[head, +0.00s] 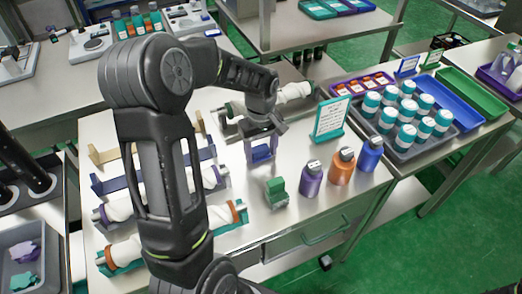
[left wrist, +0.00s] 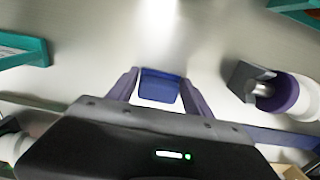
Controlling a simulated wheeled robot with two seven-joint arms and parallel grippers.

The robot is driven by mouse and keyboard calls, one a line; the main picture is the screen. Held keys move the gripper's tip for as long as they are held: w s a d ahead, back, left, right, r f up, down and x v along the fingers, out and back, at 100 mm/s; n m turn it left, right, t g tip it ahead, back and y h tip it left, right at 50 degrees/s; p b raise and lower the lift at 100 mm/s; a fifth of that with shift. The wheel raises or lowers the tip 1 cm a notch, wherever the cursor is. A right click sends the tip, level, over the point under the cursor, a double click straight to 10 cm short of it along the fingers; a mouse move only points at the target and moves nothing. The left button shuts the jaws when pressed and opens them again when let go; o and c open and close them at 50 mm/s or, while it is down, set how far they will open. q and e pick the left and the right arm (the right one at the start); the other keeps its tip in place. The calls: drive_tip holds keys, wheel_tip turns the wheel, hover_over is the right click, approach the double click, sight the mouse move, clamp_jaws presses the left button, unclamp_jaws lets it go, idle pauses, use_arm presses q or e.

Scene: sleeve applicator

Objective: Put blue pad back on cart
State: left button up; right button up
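The blue pad (head: 261,153) is a small dark blue block with a pale lower edge. It is between the fingers of my left gripper (head: 263,146), above the steel table (head: 235,215). In the left wrist view the blue pad (left wrist: 160,85) sits between the two purple-grey fingers of my left gripper (left wrist: 160,82), which appear to touch its sides. My right gripper is not in view. A steel stand with trays (head: 408,182) adjoins the table on the right; I cannot tell whether it is the cart.
A green block (head: 276,192) and purple (head: 311,180), orange (head: 341,168) and blue bottles (head: 369,155) stand on the table. A teal-framed sign (head: 331,118) is behind them. Fixtures with white sleeves (head: 120,250) lie at left. A grey tray (head: 400,148) holds several teal-white bottles.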

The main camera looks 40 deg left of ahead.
sight(261, 150)
use_arm(q)
drive_tip(key=o, duration=0.4)
drive_tip(key=shift+c, duration=0.2)
drive_tip(key=shift+r, duration=0.1)
wheel_tip(261, 150, up, 12)
drive_tip(key=shift+b, duration=0.4)
idle(0.4)
